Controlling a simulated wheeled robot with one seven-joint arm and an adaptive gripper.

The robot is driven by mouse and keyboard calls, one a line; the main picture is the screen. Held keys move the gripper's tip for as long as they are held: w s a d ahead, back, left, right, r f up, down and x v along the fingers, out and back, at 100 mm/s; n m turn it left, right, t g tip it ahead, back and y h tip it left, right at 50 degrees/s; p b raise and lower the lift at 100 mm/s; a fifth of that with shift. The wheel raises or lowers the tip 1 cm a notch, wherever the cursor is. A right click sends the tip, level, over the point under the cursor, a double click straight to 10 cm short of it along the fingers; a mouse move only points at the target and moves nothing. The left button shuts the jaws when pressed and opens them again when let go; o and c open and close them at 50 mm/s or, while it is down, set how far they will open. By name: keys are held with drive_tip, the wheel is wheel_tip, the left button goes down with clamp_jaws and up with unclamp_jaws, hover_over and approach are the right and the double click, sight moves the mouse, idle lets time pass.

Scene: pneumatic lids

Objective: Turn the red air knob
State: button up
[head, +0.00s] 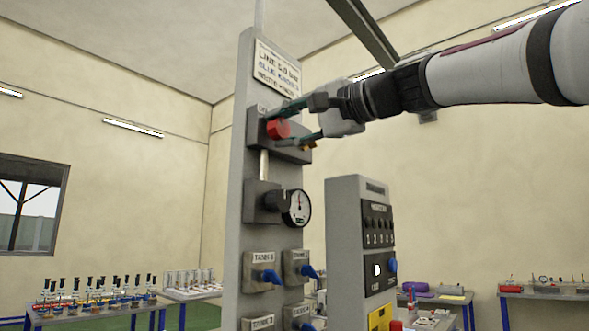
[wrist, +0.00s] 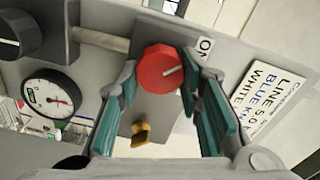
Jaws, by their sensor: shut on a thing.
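The red air knob (head: 278,128) sits on a grey block near the top of a tall grey panel (head: 243,190). In the wrist view the red knob (wrist: 160,70) is faceted, with a white line pointing toward the upper right. A partly hidden label beginning "O" (wrist: 204,48) is beside it. My gripper (head: 284,129) reaches in from the right and is shut on the knob, with one teal finger on each side. In the wrist view the fingers of my gripper (wrist: 161,80) flank the knob. A small brass-coloured part (wrist: 140,132) is on the same block.
Below the knob are a pressure gauge (head: 298,207) and several blue valve handles (head: 271,276). A sign (head: 276,68) is above. A grey control box (head: 361,250) stands to the right. Tables with lab items (head: 95,300) are farther back.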

drive_tip(key=shift+n, duration=0.3)
idle(0.4)
drive_tip(key=o, duration=1.2)
drive_tip(key=shift+c, duration=0.2)
drive_tip(key=v, duration=1.2)
drive_tip(key=shift+f, duration=0.1)
